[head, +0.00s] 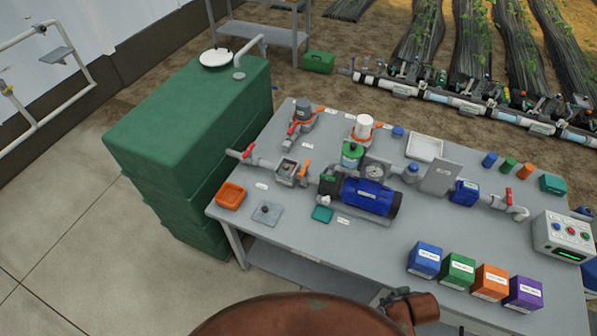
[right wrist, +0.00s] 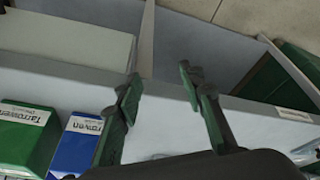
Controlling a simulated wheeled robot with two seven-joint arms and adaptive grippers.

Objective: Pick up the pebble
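I cannot make out the pebble for certain. A square grey housing (head: 287,170) in the pipe line at the table's left has an open top with something small and dark inside, too small to identify. A grey square plate with a dark knob (head: 265,209) lies in front of it. My right gripper (right wrist: 160,84) shows in the right wrist view, its two green-black fingers apart with nothing between them. It is near the table's front edge, beside the labelled boxes. My left gripper is not in view.
The grey table (head: 380,250) carries a blue pump (head: 368,196), an orange tray (head: 230,195), a white tray (head: 424,148) and several labelled boxes, including a blue one (head: 425,258). A green tank (head: 190,130) stands left. Bare tabletop lies before the pump.

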